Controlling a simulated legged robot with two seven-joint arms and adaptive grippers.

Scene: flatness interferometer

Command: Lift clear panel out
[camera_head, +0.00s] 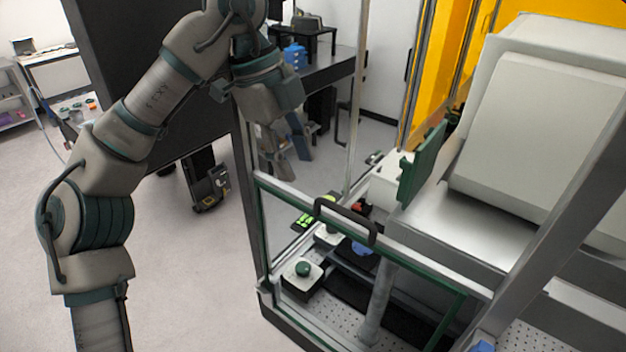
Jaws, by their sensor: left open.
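The clear panel (420,262) has a pale and green rim and stands in the front of the instrument's metal frame. A dark bar handle (345,217) is fixed to its top edge. Parts inside the instrument show through and above it. My left gripper (285,165) hangs with its fingers pointing down, up and left of the handle in the picture. Its fingers are apart with nothing between them, and it does not touch the panel or handle. My right gripper is out of view.
Inside the enclosure are a box with a green knob (303,269) and a perforated base plate. A large pale housing (545,140) and a green plate (422,163) stand at the right. A dark bench (325,72) is behind. Open floor lies at the left.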

